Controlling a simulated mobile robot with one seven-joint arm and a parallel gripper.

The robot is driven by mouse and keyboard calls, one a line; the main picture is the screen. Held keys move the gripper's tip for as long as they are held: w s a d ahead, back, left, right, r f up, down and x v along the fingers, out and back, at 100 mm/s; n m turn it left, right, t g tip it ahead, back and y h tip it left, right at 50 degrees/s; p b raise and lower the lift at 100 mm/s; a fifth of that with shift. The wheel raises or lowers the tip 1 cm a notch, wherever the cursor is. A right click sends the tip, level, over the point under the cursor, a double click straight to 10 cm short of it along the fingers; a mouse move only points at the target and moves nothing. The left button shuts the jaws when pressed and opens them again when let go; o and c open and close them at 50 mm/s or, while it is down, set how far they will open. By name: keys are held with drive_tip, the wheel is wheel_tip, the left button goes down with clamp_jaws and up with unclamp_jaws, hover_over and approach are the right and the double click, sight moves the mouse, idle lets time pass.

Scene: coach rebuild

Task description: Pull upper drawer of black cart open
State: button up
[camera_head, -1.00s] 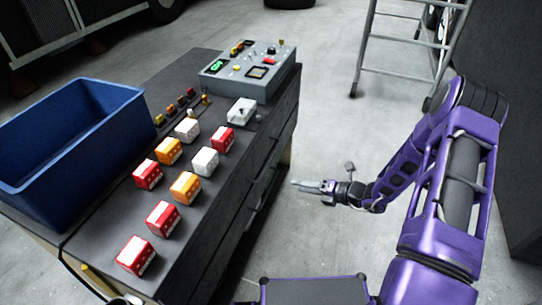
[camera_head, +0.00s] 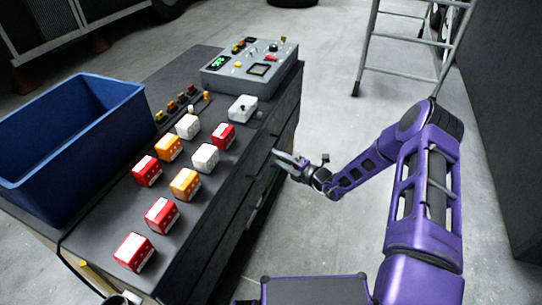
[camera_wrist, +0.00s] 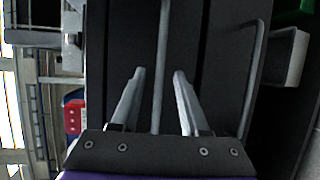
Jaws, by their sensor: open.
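The black cart (camera_head: 100,222) stands left of my arm, its drawer side facing my gripper. My gripper (camera_head: 280,158) is at that side, just below the top edge. In the wrist view my gripper (camera_wrist: 160,72) is open, one finger on each side of the bar handle (camera_wrist: 161,35) of the upper drawer (camera_wrist: 125,35). The fingers are apart from the bar, and contact cannot be seen. A second handle (camera_wrist: 257,70), farther from the cart top, is to the right in the wrist view. The upper drawer appears shut.
On the cart top are a blue bin (camera_head: 40,165), several red, orange and white boxes (camera_head: 162,215), and a grey control panel (camera_head: 245,75). A ladder (camera_head: 405,70) stands at the back right. The floor (camera_head: 320,110) between cart and ladder is clear.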

sight(271, 155)
drive_tip(key=shift+x, duration=2.15)
drive_tip(key=shift+c, duration=0.3)
clamp_jaws()
